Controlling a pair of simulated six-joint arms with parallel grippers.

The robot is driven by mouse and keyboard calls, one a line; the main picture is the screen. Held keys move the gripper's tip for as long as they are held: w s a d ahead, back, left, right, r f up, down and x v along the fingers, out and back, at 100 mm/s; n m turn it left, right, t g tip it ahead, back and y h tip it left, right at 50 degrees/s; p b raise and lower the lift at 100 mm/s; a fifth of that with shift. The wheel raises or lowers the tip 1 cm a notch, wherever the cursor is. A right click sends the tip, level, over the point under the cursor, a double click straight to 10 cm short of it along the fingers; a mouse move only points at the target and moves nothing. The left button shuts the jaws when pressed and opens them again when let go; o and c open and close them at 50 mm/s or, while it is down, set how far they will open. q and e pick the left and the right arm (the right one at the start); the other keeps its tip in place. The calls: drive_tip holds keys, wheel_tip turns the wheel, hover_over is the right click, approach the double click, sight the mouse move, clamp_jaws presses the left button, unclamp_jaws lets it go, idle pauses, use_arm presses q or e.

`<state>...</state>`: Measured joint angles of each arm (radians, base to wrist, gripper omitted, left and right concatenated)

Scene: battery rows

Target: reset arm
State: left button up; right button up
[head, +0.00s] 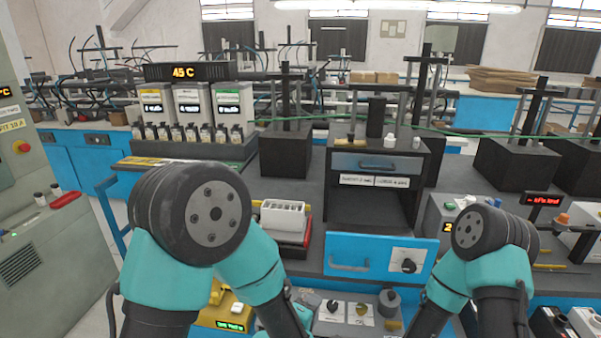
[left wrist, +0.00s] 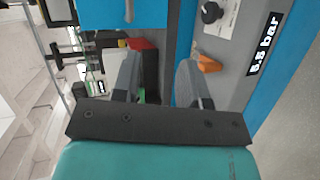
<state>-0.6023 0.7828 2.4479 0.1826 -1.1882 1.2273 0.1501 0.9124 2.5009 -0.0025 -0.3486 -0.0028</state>
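My left gripper (left wrist: 158,72) shows in the left wrist view with its two grey fingers spread apart and nothing between them. In the head view the left arm comes in from the left, bends at a large dark joint and runs down towards the bottom edge; its fingers cannot be made out there. My right arm shows at the right of the head view with a dark joint and teal links. Its fingers are not in view.
A white tray (head: 283,216) stands beside the left forearm. A dark open cabinet (head: 376,165) sits mid-bench, above a blue drawer front (head: 365,258). Small bottles (head: 190,132) line a rack under the 45 C display (head: 188,72). A yellow device (head: 225,317) is low at the front.

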use_arm(q)
drive_tip(key=a+f+m+g+y, duration=0.2)
drive_tip(key=a+f+g, duration=0.1)
drive_tip(key=a+f, duration=0.6)
drive_tip(key=s+a+f+m+g+y, duration=0.1)
drive_tip(key=s+a+f+m+g, duration=0.6)
drive_tip(key=s+a+f, duration=0.7)
drive_tip(key=a+f+g, duration=0.1)
drive_tip(key=a, duration=0.2)
drive_tip(key=shift+f+m+g, duration=0.3)
